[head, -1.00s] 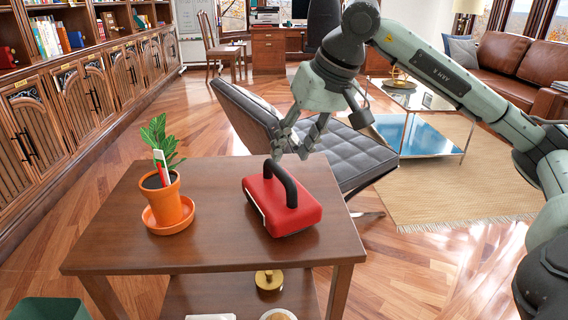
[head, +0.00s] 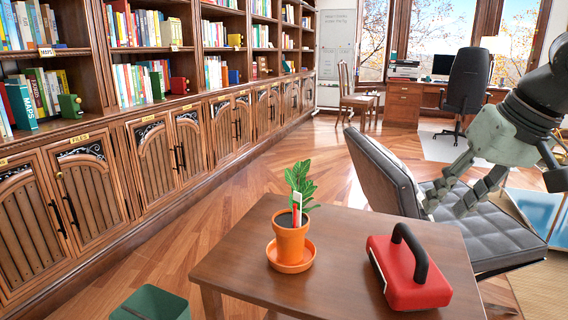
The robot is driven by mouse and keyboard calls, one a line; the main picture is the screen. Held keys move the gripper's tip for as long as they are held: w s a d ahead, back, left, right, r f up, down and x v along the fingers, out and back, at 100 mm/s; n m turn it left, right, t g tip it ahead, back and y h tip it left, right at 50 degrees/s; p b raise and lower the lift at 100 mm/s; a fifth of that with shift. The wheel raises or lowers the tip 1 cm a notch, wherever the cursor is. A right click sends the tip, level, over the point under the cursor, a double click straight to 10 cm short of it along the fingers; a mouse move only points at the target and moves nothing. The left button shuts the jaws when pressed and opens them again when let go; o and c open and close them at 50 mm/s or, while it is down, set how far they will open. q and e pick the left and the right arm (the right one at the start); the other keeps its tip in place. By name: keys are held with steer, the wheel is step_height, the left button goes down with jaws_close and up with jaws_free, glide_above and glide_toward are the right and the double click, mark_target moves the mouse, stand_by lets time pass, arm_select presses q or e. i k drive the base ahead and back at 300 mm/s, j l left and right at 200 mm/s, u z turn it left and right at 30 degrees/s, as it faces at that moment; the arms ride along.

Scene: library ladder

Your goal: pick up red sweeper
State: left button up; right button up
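The red sweeper (head: 411,284) is a red block with a black arched handle (head: 411,246). It rests on the right part of the brown wooden table (head: 340,262). My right gripper (head: 446,206) hangs in the air above and to the right of the handle in the picture. Its fingers are apart with nothing between them, and it does not touch the sweeper. My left gripper is not in view.
An orange potted plant (head: 291,240) on a saucer stands left of the sweeper on the table. A dark lounge chair (head: 385,175) is behind the table. A green bin (head: 150,304) is at the front left. Bookcases with cabinets (head: 160,150) line the left.

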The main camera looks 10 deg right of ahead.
mark_target(409, 279)
steer(key=k, duration=1)
